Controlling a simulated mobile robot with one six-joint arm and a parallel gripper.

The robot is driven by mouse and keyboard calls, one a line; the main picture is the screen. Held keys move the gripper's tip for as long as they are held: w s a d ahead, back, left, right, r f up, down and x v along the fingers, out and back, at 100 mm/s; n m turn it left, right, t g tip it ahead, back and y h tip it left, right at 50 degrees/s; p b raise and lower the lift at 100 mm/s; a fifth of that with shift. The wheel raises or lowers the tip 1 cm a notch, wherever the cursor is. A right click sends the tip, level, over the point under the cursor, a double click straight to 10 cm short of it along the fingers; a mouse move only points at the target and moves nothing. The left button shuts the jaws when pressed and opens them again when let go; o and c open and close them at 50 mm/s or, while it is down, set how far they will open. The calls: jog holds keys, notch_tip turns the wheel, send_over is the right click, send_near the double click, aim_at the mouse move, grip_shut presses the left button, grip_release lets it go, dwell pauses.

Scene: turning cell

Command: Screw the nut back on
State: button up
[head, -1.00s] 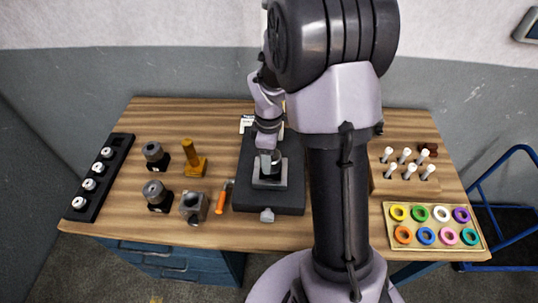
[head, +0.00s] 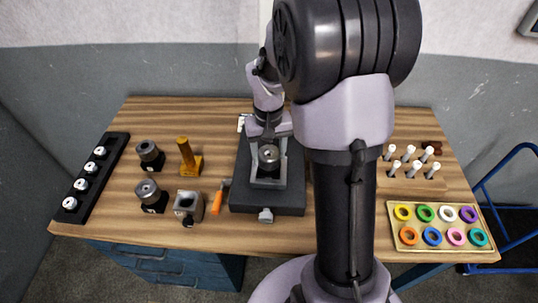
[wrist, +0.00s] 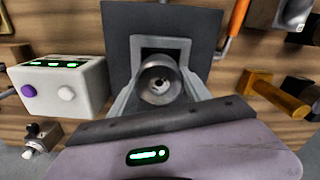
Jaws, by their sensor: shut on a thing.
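A dark grey round nut-like part (head: 268,153) with a hole in its middle sits between the two grey fingers of my gripper (head: 269,162). In the wrist view the same part (wrist: 157,84) faces the camera like a cup, with a finger on each side. My gripper is shut on it, over the square grey holder (wrist: 150,44) on the black base plate (head: 247,200). The part covers the middle of the holder, so any thread below is hidden. I cannot tell whether the part touches the holder or is clear of it.
An orange-handled lever (head: 217,198) is at the plate's left. Two dark round parts (head: 150,155) in black blocks, a brass post (head: 187,155) and a grey block (head: 188,205) stand further left. A black rack (head: 88,178) lines the left edge. Coloured rings (head: 431,213) lie at right.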

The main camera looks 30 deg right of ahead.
jog(key=m, duration=0.2)
jog(key=m+b, duration=0.1)
jog(key=m, duration=0.1)
jog(key=shift+s+a+f, duration=0.1)
jog(key=shift+f, duration=0.1)
jog(key=shift+r+m, duration=0.15)
jog(key=shift+m, duration=0.35)
jog(key=m, duration=0.1)
jog(key=m+b, duration=0.1)
jog(key=shift+f+m, duration=0.25)
jog(key=shift+m, duration=0.05)
jog(key=m+b, duration=0.1)
jog(key=m, duration=0.1)
jog(key=shift+m, duration=0.3)
jog(key=shift+m+b, duration=0.65)
jog(key=shift+m, duration=0.55)
jog(key=shift+a+r+m, duration=0.1)
jog(key=shift+r+m, duration=0.25)
jog(key=shift+m, duration=0.45)
jog(key=shift+f+m+b, duration=0.2)
jog(key=shift+m+b, duration=0.55)
jog(key=shift+m, duration=1.15)
jog(key=shift+r+m, duration=0.25)
jog(key=shift+m, duration=0.15)
